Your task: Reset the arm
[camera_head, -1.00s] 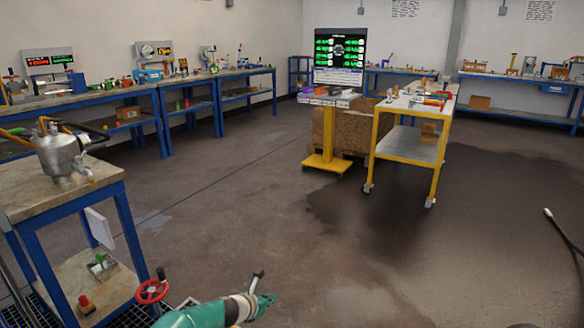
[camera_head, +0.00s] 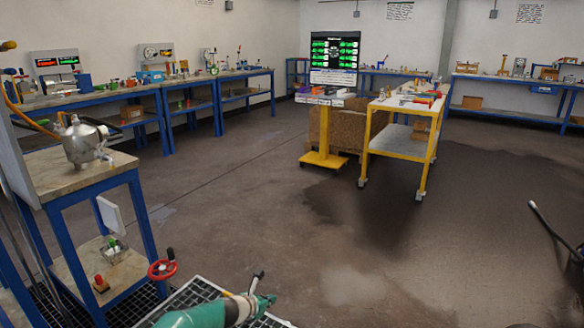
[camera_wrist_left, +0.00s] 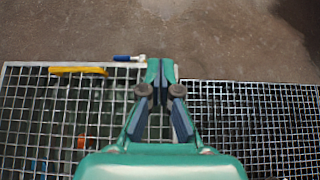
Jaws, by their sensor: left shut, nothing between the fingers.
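My left gripper (camera_head: 266,301) shows at the bottom of the head view, at the end of my green and white arm, above a floor grating. In the left wrist view its green fingers (camera_wrist_left: 160,72) are together with nothing between them. It touches no object that I can see. A silver vessel (camera_head: 84,143) with fittings stands on the near left bench (camera_head: 75,176), well away from the gripper. My right gripper is not in view.
A metal grating (camera_wrist_left: 245,115) lies below the gripper, with a yellow bar (camera_wrist_left: 78,70) and a blue-handled tool (camera_wrist_left: 128,58). A red handwheel (camera_head: 162,268) stands left of my arm. A yellow cart (camera_head: 398,146) stands farther off. The middle floor is clear.

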